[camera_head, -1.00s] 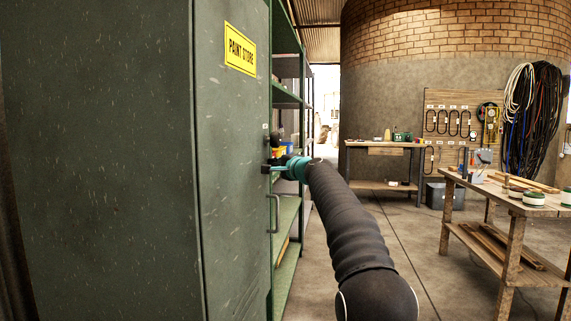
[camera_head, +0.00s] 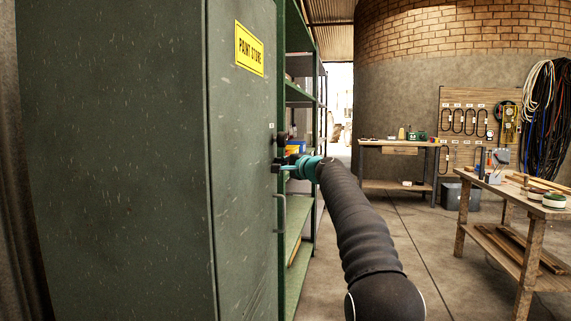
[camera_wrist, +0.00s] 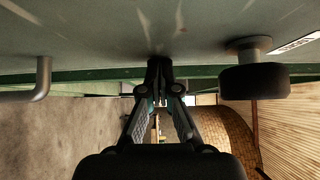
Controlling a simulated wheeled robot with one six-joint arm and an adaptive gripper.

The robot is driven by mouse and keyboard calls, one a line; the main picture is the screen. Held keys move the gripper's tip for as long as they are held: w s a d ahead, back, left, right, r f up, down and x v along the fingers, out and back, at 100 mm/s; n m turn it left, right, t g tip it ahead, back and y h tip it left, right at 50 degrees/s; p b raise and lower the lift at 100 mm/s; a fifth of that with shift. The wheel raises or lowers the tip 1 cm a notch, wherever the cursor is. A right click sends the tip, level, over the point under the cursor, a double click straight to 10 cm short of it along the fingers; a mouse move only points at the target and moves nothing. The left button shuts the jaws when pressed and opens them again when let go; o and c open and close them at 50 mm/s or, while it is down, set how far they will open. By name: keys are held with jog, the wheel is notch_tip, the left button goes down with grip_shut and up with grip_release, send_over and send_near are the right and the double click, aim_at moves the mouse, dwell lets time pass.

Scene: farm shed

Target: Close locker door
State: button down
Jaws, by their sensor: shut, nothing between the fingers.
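The grey-green locker (camera_head: 120,150) fills the left of the head view. Its door (camera_head: 242,200) carries a yellow "PAINT STORE" sign (camera_head: 249,49) and a grey bar handle (camera_head: 281,212), with a dark round knob (camera_head: 280,141) above. The door looks nearly in line with the locker body; I cannot tell whether it is latched. My gripper (camera_head: 279,166) is shut and empty at the door's outer edge, between handle and knob. In the wrist view my fingertips (camera_wrist: 158,66) meet or nearly meet the door face, with the handle (camera_wrist: 41,80) left and the knob (camera_wrist: 254,78) right.
Green shelving (camera_head: 300,93) stands just behind the locker. A workbench (camera_head: 515,205) with jars and boards is at the right, and another bench (camera_head: 395,150) stands at the back. The concrete floor between them is clear.

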jog(key=w+d+b+v, duration=0.15)
jog(key=b+v, duration=0.45)
jog(key=v, duration=0.7)
notch_tip(320, 180, down, 11)
jog(key=n+g+h, duration=0.2)
jog(key=s+f+n+g+h, duration=0.2)
jog(key=s+f+n+g, duration=0.15)
jog(key=s+f, duration=0.7)
jog(key=s+d+f+n+g+h+p, duration=0.1)
jog(key=s+f+n+h, duration=0.1)
jog(key=s, duration=1.2)
jog(key=s+d+f+n+g+h+p, duration=0.1)
jog(key=s+f, duration=0.4)
jog(key=s, duration=0.9)
jog(key=s+d+f+n+g+h+p, duration=0.1)
jog(key=s+f+n+g+h+p, duration=0.1)
jog(key=s, duration=1.2)
jog(key=shift+d+f+n+h, duration=0.25)
jog(key=shift+f+n, duration=0.4)
jog(key=shift+f, duration=0.55)
jog(key=shift+s, duration=0.1)
